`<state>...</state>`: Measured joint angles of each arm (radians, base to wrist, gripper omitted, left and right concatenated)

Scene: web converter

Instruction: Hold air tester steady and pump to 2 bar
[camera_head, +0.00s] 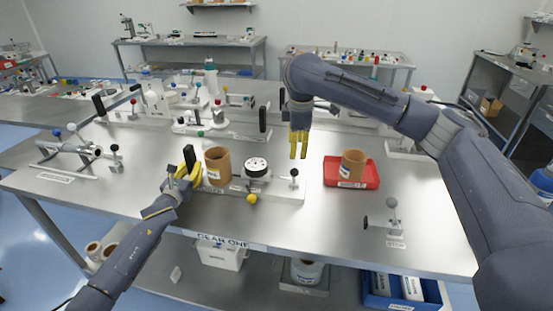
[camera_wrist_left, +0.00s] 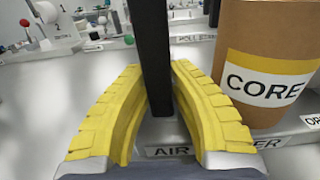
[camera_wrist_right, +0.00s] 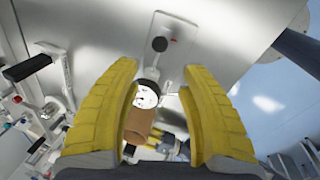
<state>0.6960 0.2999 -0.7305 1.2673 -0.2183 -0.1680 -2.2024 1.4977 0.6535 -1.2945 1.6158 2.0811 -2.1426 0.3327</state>
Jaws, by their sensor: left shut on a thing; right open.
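The air tester has a white base (camera_head: 275,190), a round dial gauge (camera_head: 256,165), a black-knobbed lever (camera_head: 294,174) at its right end and an upright black handle (camera_head: 189,156) at its left end. My left gripper (camera_head: 186,176) is shut on this handle, and in the left wrist view the handle (camera_wrist_left: 156,50) stands between the yellow fingers. My right gripper (camera_head: 299,146) is open and empty, above the table behind the lever, fingers pointing down. In the right wrist view the gauge (camera_wrist_right: 146,95) and the lever knob (camera_wrist_right: 159,44) show between or beyond its fingers. The dial reading is too small to tell.
A brown core (camera_head: 217,167) stands close beside my left gripper, between handle and gauge. A red tray (camera_head: 351,182) with another core (camera_head: 353,162) is to the right. A small knobbed fixture (camera_head: 392,218) stands near the front right. Other fixtures (camera_head: 200,118) fill the table's back.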

